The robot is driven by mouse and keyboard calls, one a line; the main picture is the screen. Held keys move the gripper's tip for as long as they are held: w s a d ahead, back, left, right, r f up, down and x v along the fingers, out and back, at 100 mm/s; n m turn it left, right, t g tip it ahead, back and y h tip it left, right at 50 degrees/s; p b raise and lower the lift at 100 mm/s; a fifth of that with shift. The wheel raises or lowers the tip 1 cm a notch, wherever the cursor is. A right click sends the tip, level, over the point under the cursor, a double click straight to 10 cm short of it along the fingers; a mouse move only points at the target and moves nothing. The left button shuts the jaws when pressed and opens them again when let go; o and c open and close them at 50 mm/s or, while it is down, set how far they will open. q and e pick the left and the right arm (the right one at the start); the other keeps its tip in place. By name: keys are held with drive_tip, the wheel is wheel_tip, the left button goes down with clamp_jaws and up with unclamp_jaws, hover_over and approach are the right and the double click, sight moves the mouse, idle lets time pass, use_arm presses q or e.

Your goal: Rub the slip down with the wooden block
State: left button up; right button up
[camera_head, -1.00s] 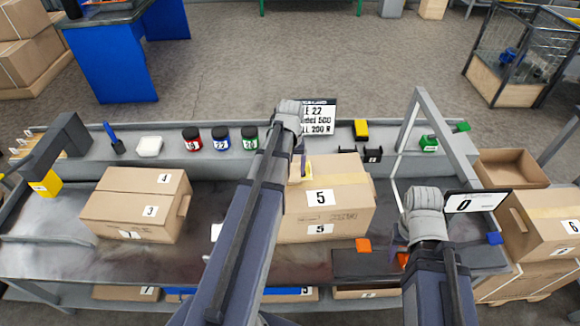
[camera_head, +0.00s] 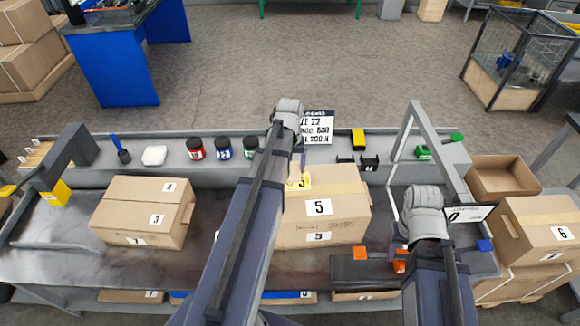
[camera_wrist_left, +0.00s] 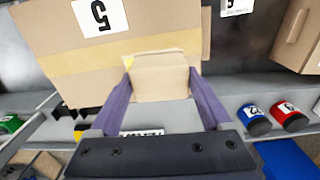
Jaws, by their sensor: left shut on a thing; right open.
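A yellow slip (camera_head: 298,182) lies on the top of the closed carton marked 5 (camera_head: 345,232), near its left end. Only a small yellow corner of it shows in the left wrist view (camera_wrist_left: 128,61). My left gripper (camera_wrist_left: 160,82) is shut on the wooden block (camera_wrist_left: 162,75), a plain tan block between its two purple fingers. In the head view my left gripper (camera_head: 299,163) is over the carton's far left part, right by the slip. I cannot tell whether block and slip touch. My right gripper (camera_head: 400,246) is open, low beside the carton, its fingers mostly hidden.
Another carton (camera_head: 128,217) stands at the left of the bench. Red, blue and green jars (camera_head: 222,148) and a white sign (camera_head: 318,127) stand on the back ledge. A grey frame (camera_head: 460,180) and a dark pad (camera_head: 350,272) are at the right. Bench between the cartons is clear.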

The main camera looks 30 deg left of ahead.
use_arm(q)
wheel_tip(320, 180, up, 3)
drive_tip(key=p, duration=0.3)
idle(0.6)
